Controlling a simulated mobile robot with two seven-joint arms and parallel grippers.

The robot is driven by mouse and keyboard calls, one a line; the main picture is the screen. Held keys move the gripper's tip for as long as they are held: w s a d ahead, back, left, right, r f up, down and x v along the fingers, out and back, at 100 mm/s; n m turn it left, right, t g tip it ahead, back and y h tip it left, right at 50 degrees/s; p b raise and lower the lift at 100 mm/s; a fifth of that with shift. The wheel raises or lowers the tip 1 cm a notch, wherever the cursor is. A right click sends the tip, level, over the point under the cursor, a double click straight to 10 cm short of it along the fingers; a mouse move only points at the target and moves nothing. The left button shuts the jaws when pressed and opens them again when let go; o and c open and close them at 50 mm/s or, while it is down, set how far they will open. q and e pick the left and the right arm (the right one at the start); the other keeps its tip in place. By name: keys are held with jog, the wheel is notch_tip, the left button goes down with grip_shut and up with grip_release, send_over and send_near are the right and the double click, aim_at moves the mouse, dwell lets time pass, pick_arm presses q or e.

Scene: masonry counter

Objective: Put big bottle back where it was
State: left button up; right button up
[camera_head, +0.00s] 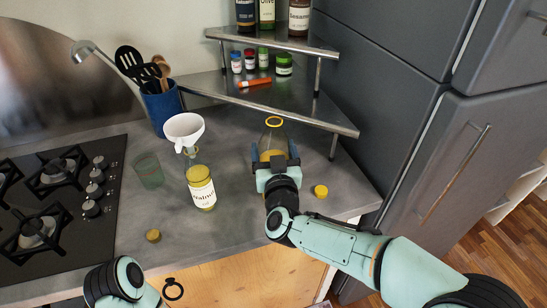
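A clear bottle (272,137) with a yellow ring at its neck and amber contents stands upright on the counter in front of the corner shelf. My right gripper (275,160) has its fingers on either side of this bottle and looks shut on it; the bottle's lower part is hidden. A second glass bottle (200,186) with yellow-green contents and a white label stands to the left, with a white funnel (184,130) at its mouth. I cannot tell for sure which is the big bottle. My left arm is at the bottom left; its fingers do not show.
Yellow caps lie on the counter (320,191), with another near the hob (153,236). A green glass (148,170), a blue utensil holder (161,107) and the gas hob (65,200) are left. The corner shelf (260,92) holds small jars, with several dark bottles (267,14) above.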

jog(key=shift+f, duration=0.5)
jog(key=shift+f, duration=0.15)
jog(key=o, duration=1.5)
jog(key=shift+f, duration=0.1)
jog(key=s+d, duration=0.1)
jog(key=s, duration=1.1)
jog(key=shift+d+b, duration=0.25)
jog(key=shift+b, duration=0.05)
